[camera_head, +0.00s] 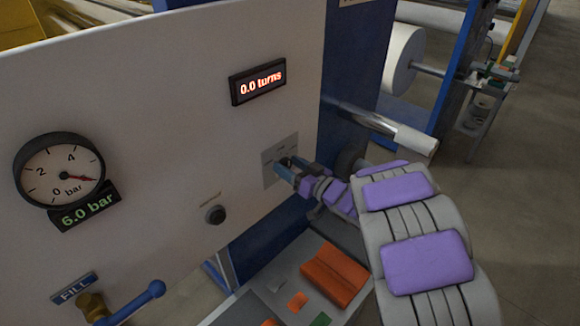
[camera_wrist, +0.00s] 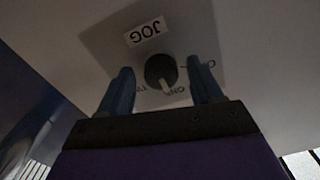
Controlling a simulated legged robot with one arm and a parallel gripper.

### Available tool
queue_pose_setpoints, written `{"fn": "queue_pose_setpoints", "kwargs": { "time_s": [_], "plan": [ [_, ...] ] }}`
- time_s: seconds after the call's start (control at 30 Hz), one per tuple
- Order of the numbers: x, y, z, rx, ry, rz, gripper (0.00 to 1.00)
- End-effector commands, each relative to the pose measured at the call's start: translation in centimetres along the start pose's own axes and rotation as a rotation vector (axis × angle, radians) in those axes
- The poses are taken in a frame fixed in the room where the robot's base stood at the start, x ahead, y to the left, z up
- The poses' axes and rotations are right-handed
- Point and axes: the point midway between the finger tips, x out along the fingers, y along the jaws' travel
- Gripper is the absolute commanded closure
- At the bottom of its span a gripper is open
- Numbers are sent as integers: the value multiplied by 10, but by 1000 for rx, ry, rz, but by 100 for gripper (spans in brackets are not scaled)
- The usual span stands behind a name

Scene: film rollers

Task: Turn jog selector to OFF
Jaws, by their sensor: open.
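The jog selector (camera_wrist: 161,72) is a round black knob with a pale pointer mark, under a white JOG label (camera_wrist: 146,31) in the wrist view. Its pointer is toward the printed ON mark. My gripper (camera_wrist: 163,86) is open, with one blue finger on each side of the knob. I cannot tell whether either finger touches it. In the head view, my gripper (camera_head: 285,170) is at the grey selector plate (camera_head: 271,158) on the white panel and hides most of the knob.
A gauge (camera_head: 60,172) with a 6.0 bar display, a turns display (camera_head: 258,82) reading 0.0, and a black knob (camera_head: 215,214) are on the panel. A blue-handled FILL valve (camera_head: 139,302) sticks out lower left. A metal roller (camera_head: 385,128) juts out right of the plate.

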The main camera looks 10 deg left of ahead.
Motion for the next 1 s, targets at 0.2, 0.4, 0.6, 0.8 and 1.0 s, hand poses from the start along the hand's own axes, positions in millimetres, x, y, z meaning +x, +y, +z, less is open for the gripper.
{"fn": "queue_pose_setpoints", "kwargs": {
  "time_s": [0.2,0.4,0.6,0.8,1.0],
  "plan": [
    [2,-1,1,-1,-2,0,44],
    [2,-1,1,-1,-2,0,63],
    [2,-1,1,-1,-3,0,82],
    [2,-1,1,-3,-3,0,91],
    [2,0,2,-42,-3,0,91]
  ]
}}
